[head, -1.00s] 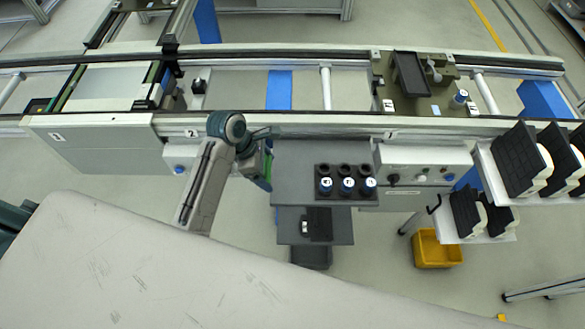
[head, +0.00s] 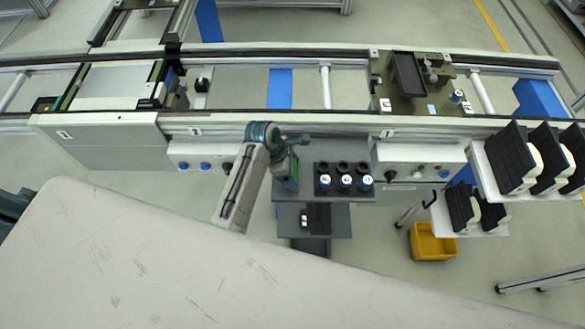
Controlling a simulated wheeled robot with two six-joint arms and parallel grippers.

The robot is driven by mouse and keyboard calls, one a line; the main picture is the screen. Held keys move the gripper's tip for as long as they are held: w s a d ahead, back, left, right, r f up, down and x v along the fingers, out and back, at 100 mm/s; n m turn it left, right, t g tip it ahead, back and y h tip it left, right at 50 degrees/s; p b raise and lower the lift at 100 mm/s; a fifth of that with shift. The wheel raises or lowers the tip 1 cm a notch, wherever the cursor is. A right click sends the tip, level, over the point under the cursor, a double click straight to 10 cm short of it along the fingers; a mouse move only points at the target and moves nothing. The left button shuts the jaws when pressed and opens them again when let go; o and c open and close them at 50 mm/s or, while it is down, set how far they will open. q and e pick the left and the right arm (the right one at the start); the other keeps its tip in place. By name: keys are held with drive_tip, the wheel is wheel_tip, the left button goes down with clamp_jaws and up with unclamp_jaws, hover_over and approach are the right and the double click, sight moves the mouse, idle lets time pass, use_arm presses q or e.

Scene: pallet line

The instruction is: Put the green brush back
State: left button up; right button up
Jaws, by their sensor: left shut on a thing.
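My left gripper (head: 286,161) is at the left part of the grey shelf (head: 360,149). It is shut on the green brush, and a small green part of the brush (head: 294,172) shows beside the jaws. The rest of the brush is hidden by the gripper and wrist. Whether the brush touches the shelf I cannot tell. My right gripper is not in view.
A black holder (head: 343,168) with several round slots and blue-and-white capped pieces stands just right of the gripper. A lower shelf (head: 338,222) carries a dark block (head: 318,218). A yellow bin (head: 432,243) is on the floor. The conveyor (head: 230,118) runs behind.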

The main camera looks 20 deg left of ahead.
use_arm(q)
drive_tip(key=shift+f, duration=0.1)
drive_tip(key=o, duration=1.1)
drive_tip(key=shift+o, duration=0.2)
drive_tip(key=shift+a+r, duration=0.2)
drive_tip(key=shift+r, duration=0.25)
drive_tip(key=b+v, duration=0.3)
drive_tip(key=v, duration=0.8)
drive_tip(key=shift+r, duration=0.2)
